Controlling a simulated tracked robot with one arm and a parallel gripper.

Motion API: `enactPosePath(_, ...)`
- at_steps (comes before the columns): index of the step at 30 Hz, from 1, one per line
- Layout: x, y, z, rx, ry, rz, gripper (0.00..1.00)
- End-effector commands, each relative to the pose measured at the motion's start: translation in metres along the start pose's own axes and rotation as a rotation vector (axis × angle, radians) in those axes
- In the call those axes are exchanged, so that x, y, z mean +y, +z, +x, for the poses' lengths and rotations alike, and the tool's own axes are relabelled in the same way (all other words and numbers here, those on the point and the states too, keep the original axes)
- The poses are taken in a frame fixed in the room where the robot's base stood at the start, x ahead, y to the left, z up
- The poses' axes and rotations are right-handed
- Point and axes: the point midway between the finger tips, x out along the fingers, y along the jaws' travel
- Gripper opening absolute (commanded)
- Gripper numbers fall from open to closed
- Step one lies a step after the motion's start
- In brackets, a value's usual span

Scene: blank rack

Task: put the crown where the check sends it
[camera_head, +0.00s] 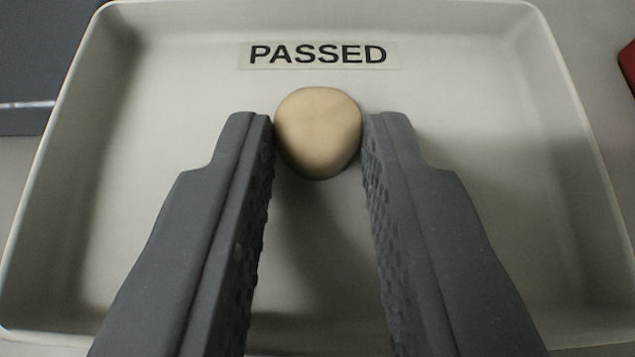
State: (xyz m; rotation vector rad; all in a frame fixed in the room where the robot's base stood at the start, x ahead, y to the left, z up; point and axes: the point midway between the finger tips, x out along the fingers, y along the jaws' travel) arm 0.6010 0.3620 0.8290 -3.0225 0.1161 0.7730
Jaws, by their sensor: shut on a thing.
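A cream-coloured crown (319,130) with a rounded, tooth-like top is between the fingertips of my gripper (318,145). The gripper is shut on it, one dark grey textured finger on each side. The crown and fingers are over a pale tray (500,150), in its middle, just below a label reading "PASSED" (318,54) on the tray floor near the far wall. A soft shadow lies on the tray floor below the crown. I cannot tell whether the crown touches the tray floor.
The tray has raised walls all round and holds nothing else that I can see. A red object (628,65) is partly in view at the right edge. A dark grey surface (35,65) lies beyond the tray's left wall.

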Motion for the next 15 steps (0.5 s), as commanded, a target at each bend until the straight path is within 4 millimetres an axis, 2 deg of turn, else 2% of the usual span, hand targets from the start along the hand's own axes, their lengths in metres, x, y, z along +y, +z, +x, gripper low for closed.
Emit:
enactPosePath(4,-0.0001,0.0009,0.0004,0.0,0.0,-0.001,0.0)
enactPosePath(5,-0.0001,0.0007,0.0003,0.0,0.0,-0.001,0.3)
enactPosePath(6,0.0,0.0006,0.0003,0.0,0.0,0.0,0.42)
enactPosePath(7,0.0,0.0005,0.0003,0.0,0.0,0.0,0.44)
enactPosePath(15,0.0001,-0.0001,0.0001,0.0,0.0,0.0,0.44)
